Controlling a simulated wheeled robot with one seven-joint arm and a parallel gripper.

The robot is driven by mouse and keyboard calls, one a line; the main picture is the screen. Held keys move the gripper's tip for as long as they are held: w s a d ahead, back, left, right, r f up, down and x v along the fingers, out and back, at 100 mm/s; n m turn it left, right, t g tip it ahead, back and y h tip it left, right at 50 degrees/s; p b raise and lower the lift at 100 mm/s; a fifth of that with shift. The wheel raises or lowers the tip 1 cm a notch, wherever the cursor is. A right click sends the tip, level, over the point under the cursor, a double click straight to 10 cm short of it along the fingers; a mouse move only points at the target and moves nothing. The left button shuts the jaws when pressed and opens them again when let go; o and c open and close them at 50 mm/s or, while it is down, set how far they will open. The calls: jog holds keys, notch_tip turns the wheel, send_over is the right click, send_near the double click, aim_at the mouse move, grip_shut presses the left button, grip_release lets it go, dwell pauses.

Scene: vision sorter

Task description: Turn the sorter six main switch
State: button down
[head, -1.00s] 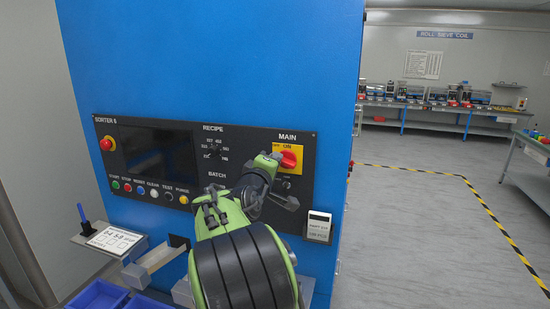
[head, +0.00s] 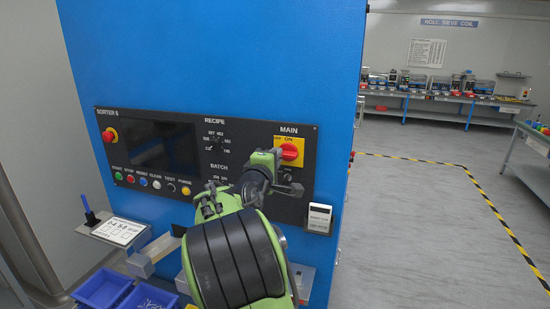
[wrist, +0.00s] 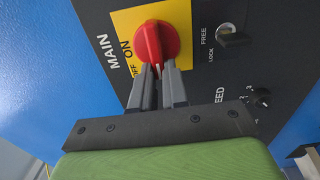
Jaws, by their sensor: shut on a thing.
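The main switch is a red rotary knob (head: 289,152) on a yellow plate (head: 297,142) at the upper right of the black SORTER 6 panel (head: 205,120). In the wrist view the red knob (wrist: 157,32) shows close up, with ON and OFF lettering on the plate beside it. My gripper (wrist: 160,72) is shut on the lower part of the knob, one finger on each side. In the head view my gripper (head: 276,158) reaches the knob from the left and below, and hides part of the plate.
A FREE/LOCK key switch (wrist: 233,37) sits right of the knob in the wrist view. A red stop button (head: 110,135), coloured buttons and a recipe dial (head: 216,143) share the panel. Blue bins (head: 103,288) stand below at left. The floor at right is free.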

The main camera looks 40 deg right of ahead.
jog(key=shift+f, duration=0.1)
jog(key=c, duration=1.1)
grip_release()
jog(key=shift+c, duration=0.2)
jog(key=b+v, duration=0.3)
jog(key=v, duration=1.3)
jog(key=shift+b, duration=0.35)
jog(key=s+a+f+m+y, duration=0.55)
jog(key=f+y, duration=0.45)
jog(key=f, duration=0.2)
jog(key=s+a+f+g+y, duration=0.1)
jog(key=s+a+f+y, duration=0.1)
jog(key=s+a, duration=0.4)
jog(key=s+a+f+g+y, duration=0.1)
jog(key=s+a+f+y, duration=0.2)
jog(key=s+a, duration=0.4)
jog(key=shift+a+f+g+y, duration=0.3)
jog(key=shift+a+y, duration=0.2)
jog(key=shift+a, duration=0.15)
